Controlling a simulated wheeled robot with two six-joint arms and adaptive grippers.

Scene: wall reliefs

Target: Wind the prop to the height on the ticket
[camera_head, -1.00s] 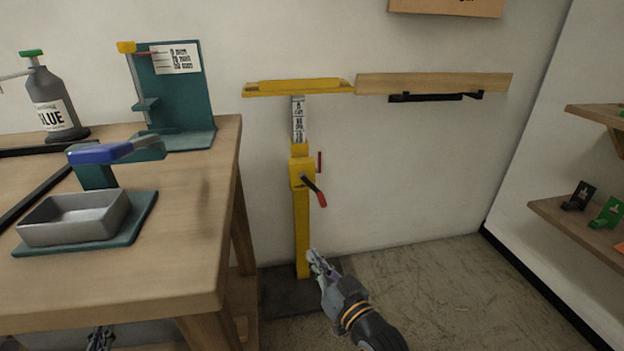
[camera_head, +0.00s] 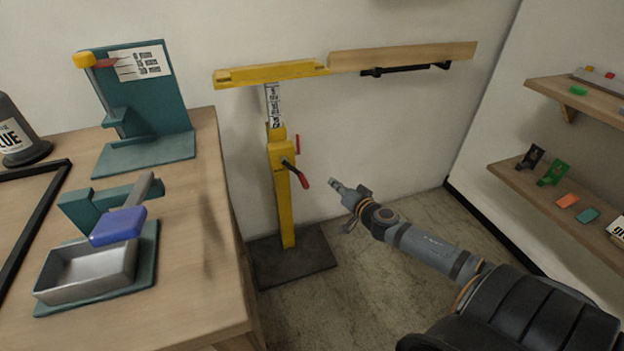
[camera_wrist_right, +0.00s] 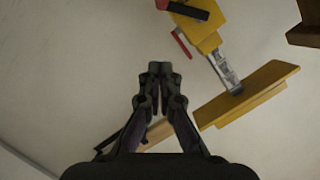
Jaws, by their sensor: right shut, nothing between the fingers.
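The yellow prop (camera_head: 283,190) stands upright on a dark base plate (camera_head: 292,257) by the wall. Its yellow top bar (camera_head: 270,73) is level with the left end of a wooden bar on the wall. A white scale strip (camera_head: 273,104) with black marks shows below the top bar. A crank with a red handle (camera_head: 304,181) sticks out from its yellow housing. My right gripper (camera_head: 335,184) is shut and empty, to the right of the crank and apart from it. In the right wrist view, the gripper (camera_wrist_right: 160,70) is shut, with the prop (camera_wrist_right: 205,35) beyond it. The ticket is not in view.
A wooden bar (camera_head: 400,56) with a black rail is on the wall. The workbench (camera_head: 190,225) at left holds a grey tray (camera_head: 88,272), a teal stand (camera_head: 145,100) and a glue bottle (camera_head: 14,135). Shelves with small items (camera_head: 560,200) are at right. Floor between is clear.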

